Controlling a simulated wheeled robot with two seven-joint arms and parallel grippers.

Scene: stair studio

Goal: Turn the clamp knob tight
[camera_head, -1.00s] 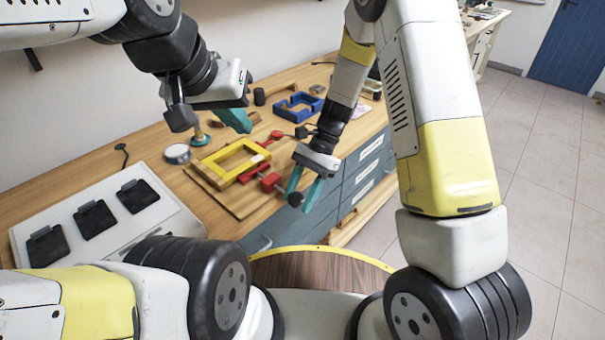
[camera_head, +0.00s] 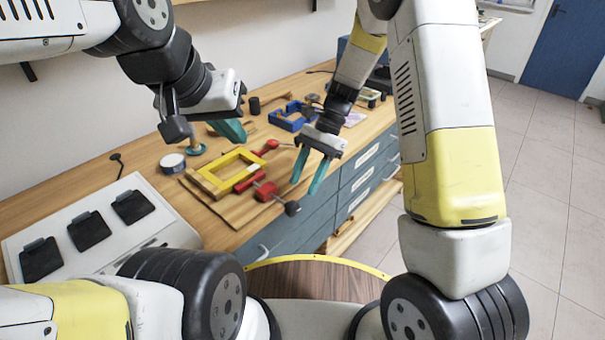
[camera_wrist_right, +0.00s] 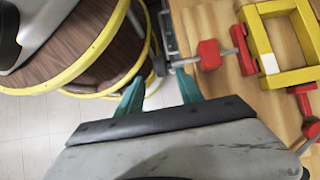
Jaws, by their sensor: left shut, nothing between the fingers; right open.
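The clamp has a red body (camera_head: 266,191) and a screw ending in a dark knob (camera_head: 292,208) that juts past the bench's front edge. It is at a yellow frame (camera_head: 201,180) on a wooden board. My right gripper (camera_head: 307,179) is open and empty, above the knob and apart from it in the head view. In the right wrist view, the knob (camera_wrist_right: 160,66) shows just beyond and between the teal fingertips (camera_wrist_right: 160,80), with the red clamp body (camera_wrist_right: 209,54) to its right. My left gripper (camera_head: 233,130) is shut and empty above the bench, behind the frame.
A blue tray (camera_head: 291,120), a tape roll (camera_head: 172,162) and a second red-handled tool (camera_head: 270,146) lie on the bench. A white panel with black pads (camera_head: 88,229) is at left. A round wooden top with yellow rim (camera_head: 318,278) is in front of the drawers.

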